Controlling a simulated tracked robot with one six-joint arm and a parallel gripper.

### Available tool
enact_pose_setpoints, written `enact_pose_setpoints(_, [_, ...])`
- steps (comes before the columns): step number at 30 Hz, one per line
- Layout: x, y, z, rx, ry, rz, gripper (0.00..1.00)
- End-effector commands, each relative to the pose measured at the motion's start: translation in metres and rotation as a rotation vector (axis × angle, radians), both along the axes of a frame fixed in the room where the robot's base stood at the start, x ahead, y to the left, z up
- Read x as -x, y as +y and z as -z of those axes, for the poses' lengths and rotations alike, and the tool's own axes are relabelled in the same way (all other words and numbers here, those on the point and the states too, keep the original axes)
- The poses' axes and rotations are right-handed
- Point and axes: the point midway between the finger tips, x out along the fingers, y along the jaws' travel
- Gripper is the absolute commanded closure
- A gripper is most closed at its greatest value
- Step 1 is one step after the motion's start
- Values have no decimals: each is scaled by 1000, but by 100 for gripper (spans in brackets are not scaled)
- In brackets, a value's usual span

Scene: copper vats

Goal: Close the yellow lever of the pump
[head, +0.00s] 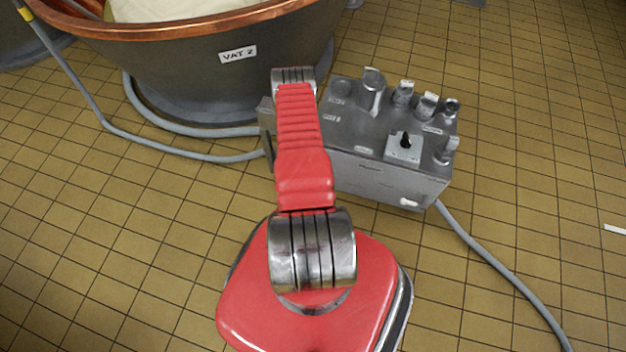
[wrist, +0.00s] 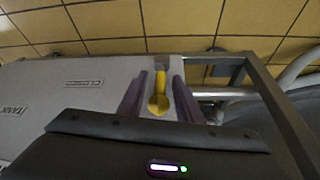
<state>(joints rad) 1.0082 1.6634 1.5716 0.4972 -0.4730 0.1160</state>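The pump (head: 385,150) is a grey metal box on the floor in the head view, with several knobs and fittings on top. Its yellow lever (wrist: 160,92) shows in the wrist view, pointing from a grey mount at the far edge toward my gripper. My gripper (wrist: 159,98) has its two dark purple fingers on either side of the lever, with a visible gap on each side. It is open and holds nothing. In the head view my red arm hides the lever and the gripper.
A copper-rimmed vat (head: 190,60) labelled "VAT 2" stands behind the pump at left. Grey hoses (head: 490,262) run across the tiled floor from both sides of the pump. In the wrist view, a label (wrist: 84,83) reading "CLOSED" lies left of the lever. Floor at right is mostly clear.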

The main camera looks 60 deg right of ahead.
Motion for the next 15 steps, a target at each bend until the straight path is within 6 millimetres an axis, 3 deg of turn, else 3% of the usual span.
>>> enact_pose_setpoints(11, [0, -2, 5, -1, 0, 0, 68])
enact_pose_setpoints(15, [0, -2, 5, -1, 0, 0, 77])
